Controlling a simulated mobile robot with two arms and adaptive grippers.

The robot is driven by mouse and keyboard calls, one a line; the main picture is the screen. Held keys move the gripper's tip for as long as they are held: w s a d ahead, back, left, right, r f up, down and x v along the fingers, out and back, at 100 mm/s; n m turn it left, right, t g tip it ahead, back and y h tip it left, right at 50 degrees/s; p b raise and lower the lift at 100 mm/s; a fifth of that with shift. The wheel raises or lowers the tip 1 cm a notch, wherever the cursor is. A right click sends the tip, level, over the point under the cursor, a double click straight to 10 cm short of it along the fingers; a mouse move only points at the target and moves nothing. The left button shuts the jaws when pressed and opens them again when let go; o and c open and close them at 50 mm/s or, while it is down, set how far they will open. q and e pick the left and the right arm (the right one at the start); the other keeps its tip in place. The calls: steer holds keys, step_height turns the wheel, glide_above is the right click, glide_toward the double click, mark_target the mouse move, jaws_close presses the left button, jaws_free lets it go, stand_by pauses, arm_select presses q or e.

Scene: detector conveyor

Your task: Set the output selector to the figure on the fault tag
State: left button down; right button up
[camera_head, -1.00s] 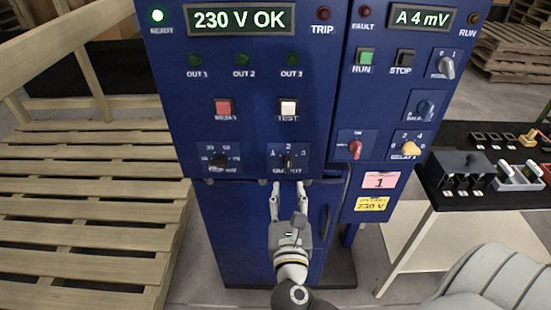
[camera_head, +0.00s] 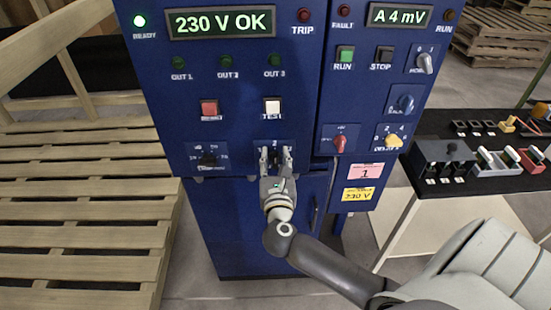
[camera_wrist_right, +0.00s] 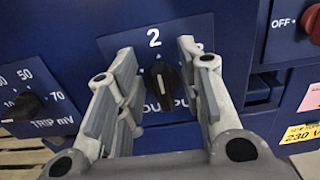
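The output selector (camera_wrist_right: 165,86) is a black knob on a small panel low on the blue cabinet. In the right wrist view its pointer is up, toward the figure 2. My right gripper (camera_head: 276,154) is open in front of it. Its fingers (camera_wrist_right: 160,80) stand on either side of the knob, with visible gaps, apparently not gripping it. In the head view the fingers hide most of the selector. The fault tag (camera_head: 366,172) is pink and shows the figure 1. Only its edge shows in the right wrist view (camera_wrist_right: 313,97). My left gripper is not in view.
The trip mV knob (camera_head: 209,159) is left of the selector, and a red switch (camera_head: 340,142) is to its right. A yellow 230 V label (camera_head: 358,195) hangs below the tag. Wooden pallets (camera_head: 80,236) stand left; a black-topped table (camera_head: 425,182) stands right.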

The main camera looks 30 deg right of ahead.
steer(key=shift+c, duration=0.3)
steer(key=shift+s, duration=0.1)
jaws_close()
steer(key=n+p, duration=0.2)
steer(key=shift+a+r+p, duration=0.15)
steer(key=shift+a+p, duration=0.05)
steer(key=shift+p, duration=0.1)
steer(key=n+p, duration=0.3)
steer(key=shift+w+a+n, duration=0.2)
steer(key=shift+w+n, duration=0.05)
steer(key=shift+n, duration=0.15)
steer(key=n+p, duration=0.2)
steer(key=n, duration=0.1)
steer(key=shift+w+a+f, duration=0.1)
steer(key=shift+a+f, duration=0.1)
steer(key=shift+f, duration=0.1)
steer(key=shift+w+f+n+p, duration=0.1)
steer(key=shift+f+n+p, duration=0.1)
steer(key=shift+n+p, duration=1)
steer(key=shift+n, duration=0.4)
